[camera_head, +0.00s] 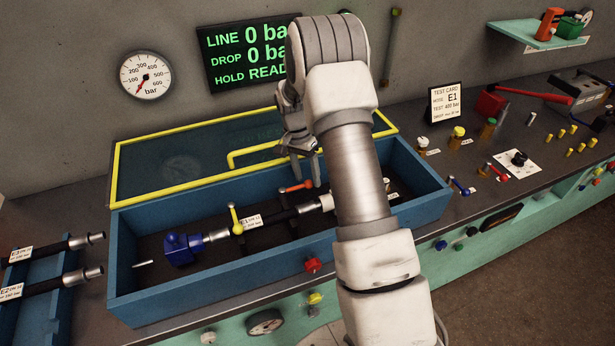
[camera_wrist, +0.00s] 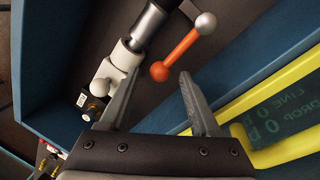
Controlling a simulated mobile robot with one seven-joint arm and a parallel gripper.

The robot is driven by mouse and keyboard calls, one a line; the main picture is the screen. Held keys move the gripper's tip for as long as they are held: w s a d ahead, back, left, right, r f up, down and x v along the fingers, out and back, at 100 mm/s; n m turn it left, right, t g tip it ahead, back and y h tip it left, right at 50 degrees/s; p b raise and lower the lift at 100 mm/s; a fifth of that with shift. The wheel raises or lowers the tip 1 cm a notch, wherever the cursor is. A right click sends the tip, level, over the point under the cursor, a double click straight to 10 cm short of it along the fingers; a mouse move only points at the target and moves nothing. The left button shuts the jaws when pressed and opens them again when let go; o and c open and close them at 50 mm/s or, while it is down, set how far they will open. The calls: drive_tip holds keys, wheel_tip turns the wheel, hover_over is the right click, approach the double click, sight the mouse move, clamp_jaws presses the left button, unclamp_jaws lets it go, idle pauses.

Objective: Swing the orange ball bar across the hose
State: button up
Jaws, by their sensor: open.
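The orange ball bar (camera_wrist: 181,52) has an orange ball at one end and a silver ball at the other. In the wrist view it lies beside the hose (camera_wrist: 152,22), roughly parallel to it. In the head view the bar (camera_head: 297,187) is behind the black hose (camera_head: 280,217) in the blue trough. My gripper (camera_wrist: 161,74) is open and empty. In the wrist view the orange ball appears between its fingertips; I cannot tell the height gap. In the head view my gripper (camera_head: 306,182) reaches down over the trough by the bar.
A yellow ball bar (camera_head: 236,220) stands across the hose farther left, near a blue block (camera_head: 178,249). A white fitting (camera_wrist: 116,68) is on the hose. The trough's blue wall (camera_head: 205,285) and the yellow-edged clear lid (camera_head: 160,172), raised behind, bound the space.

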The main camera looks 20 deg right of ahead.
drive_tip(key=shift+s+f, duration=0.15)
drive_tip(key=shift+f, duration=0.45)
clamp_jaws()
idle(1.1)
